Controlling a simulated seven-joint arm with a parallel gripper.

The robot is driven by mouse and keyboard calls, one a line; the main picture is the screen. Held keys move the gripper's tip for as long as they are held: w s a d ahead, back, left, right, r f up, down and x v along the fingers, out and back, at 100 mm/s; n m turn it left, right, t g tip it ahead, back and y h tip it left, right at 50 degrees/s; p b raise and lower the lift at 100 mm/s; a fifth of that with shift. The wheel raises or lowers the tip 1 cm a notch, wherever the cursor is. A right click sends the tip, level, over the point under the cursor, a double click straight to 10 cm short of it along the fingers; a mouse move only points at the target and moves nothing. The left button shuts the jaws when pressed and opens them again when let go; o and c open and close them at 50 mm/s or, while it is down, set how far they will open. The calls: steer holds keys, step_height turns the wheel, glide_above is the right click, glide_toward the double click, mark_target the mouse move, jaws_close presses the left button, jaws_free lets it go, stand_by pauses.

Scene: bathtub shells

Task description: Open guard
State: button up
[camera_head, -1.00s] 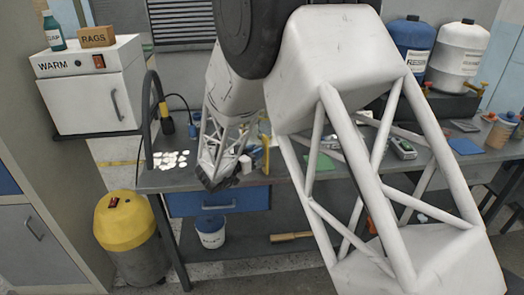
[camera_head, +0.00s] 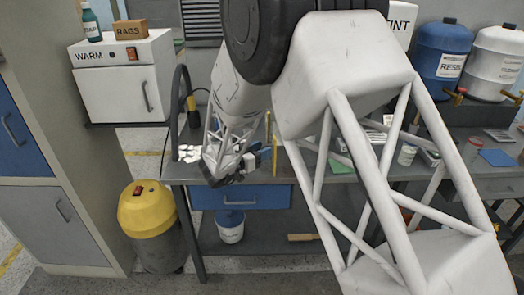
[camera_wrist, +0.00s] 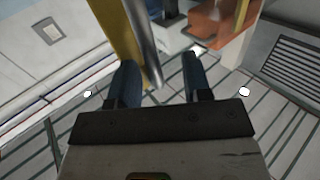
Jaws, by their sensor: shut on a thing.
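A thin upright yellow panel (camera_head: 275,158), which looks like the guard, stands at the bench's front edge in the head view. The wrist view shows it as a yellow strip (camera_wrist: 120,32) beyond the left finger. A grey metal bar (camera_wrist: 146,48) runs beside this strip and down between my fingers. In the head view my gripper (camera_head: 263,152) is small, beside the panel. How the bar joins the panel is hidden.
The grey bench (camera_head: 330,184) has a blue drawer (camera_head: 262,198) below. White shells (camera_head: 192,153) lie at its left end, beside a dark hooped tube (camera_head: 179,110). A yellow-topped vacuum (camera_head: 146,212) stands on the floor, left. Drums (camera_head: 440,60) stand back right.

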steer(key=shift+w+r, duration=0.25)
steer(key=shift+r, duration=0.05)
steer(key=o, duration=0.7)
steer(key=shift+c, duration=0.2)
steer(key=shift+s+a, duration=0.1)
steer(key=shift+f+v, duration=0.15)
steer(key=shift+v, duration=1.75)
steer(key=shift+f+v, duration=0.1)
steer(key=shift+v, duration=1.85)
steer(key=shift+s, duration=0.1)
